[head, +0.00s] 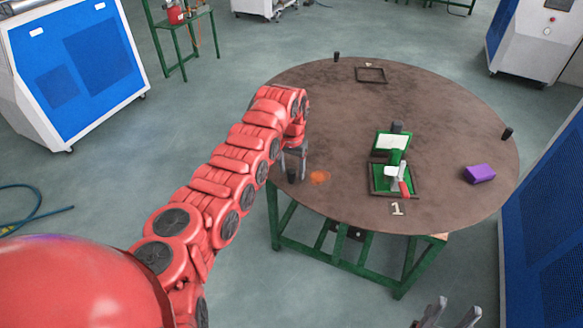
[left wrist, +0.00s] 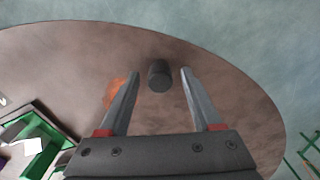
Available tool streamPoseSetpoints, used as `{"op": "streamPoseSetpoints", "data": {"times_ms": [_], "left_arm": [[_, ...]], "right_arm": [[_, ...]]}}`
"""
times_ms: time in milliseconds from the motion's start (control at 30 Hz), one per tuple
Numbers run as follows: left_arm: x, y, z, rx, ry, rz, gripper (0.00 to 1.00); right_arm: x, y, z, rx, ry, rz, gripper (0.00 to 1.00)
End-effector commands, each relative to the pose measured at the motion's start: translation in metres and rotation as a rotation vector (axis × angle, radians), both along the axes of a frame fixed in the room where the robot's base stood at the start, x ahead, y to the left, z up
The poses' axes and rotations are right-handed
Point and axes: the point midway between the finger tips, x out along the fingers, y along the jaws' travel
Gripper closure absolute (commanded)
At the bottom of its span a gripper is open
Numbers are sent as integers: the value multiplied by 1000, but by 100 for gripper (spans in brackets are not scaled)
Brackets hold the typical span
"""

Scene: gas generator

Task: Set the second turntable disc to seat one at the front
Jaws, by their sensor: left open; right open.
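The turntable disc (head: 420,95) is a round brown plate on a green frame. A dark upright peg (head: 292,176) stands near its left edge. My left gripper (head: 293,158) is over this peg, open. In the left wrist view the peg (left wrist: 159,76) lies between the spread fingertips (left wrist: 160,72), with a gap on both sides. A seat with a dark frame (head: 414,192) is at the disc's front right, beside a "1" label (head: 398,209). It holds a green case with white and red items. My right gripper (head: 447,312) is open and empty at the bottom edge, off the disc.
A second, empty dark frame (head: 370,75) lies at the disc's back. Other dark pegs stand at the back (head: 336,57) and right edge (head: 507,133). A purple block (head: 479,174) lies at the right.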

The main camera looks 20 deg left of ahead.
Motion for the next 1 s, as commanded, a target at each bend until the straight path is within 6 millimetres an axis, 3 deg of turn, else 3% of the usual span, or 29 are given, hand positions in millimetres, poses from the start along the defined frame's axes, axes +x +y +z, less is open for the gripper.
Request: {"op": "streamPoseSetpoints", "data": {"times_ms": [433, 800, 1000], "left_arm": [[0, 0, -11, 1, -2, 0, 36], [0, 0, -11, 0, -2, 0, 100], [0, 0, -11, 0, -2, 1, 100]], "right_arm": [[0, 0, 4, 0, 0, 0, 50], [0, 0, 4, 0, 0, 0, 50], [0, 0, 4, 0, 0, 0, 50]]}}
